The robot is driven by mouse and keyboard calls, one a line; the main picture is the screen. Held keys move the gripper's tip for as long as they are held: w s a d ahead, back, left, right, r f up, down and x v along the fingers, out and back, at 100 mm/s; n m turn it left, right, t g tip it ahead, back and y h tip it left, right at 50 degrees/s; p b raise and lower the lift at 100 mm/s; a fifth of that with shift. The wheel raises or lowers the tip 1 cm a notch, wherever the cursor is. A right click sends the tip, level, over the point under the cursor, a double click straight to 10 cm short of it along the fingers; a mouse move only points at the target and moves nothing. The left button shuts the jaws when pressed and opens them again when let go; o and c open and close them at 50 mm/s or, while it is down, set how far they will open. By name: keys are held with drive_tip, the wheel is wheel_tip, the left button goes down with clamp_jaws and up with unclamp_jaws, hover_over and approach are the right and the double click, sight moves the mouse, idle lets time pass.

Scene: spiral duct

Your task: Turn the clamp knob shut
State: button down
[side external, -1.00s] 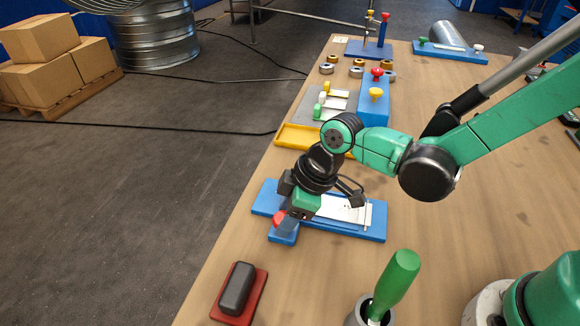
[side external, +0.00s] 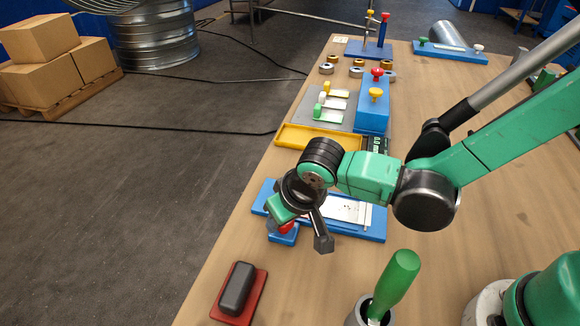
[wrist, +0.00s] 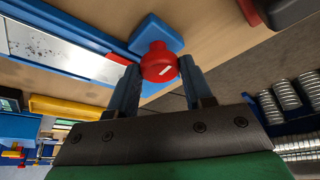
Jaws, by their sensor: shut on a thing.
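The clamp knob (wrist: 158,60) is red with a short white mark on its face. It sits on a blue block (wrist: 157,32) at the edge of the blue clamp base (side external: 374,226). My gripper (wrist: 159,70) is shut on the knob, with one finger on each side of it in the wrist view. In the side external view the knob (side external: 287,227) shows only partly below my wrist, and the fingers are mostly hidden. A white plate with dark specks (side external: 348,208) lies on the base.
A red tray with a dark block (side external: 237,288) lies near the front left table edge. A green-handled tool (side external: 396,282) stands in a grey cup in front. A yellow tray (side external: 300,137) and a blue box (side external: 372,115) are behind the clamp.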

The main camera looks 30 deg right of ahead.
drive_tip(key=shift+m+h, duration=0.3)
drive_tip(key=shift+m, duration=0.3)
drive_tip(key=shift+c, duration=1.8)
unclamp_jaws()
drive_tip(key=shift+v, duration=2.8)
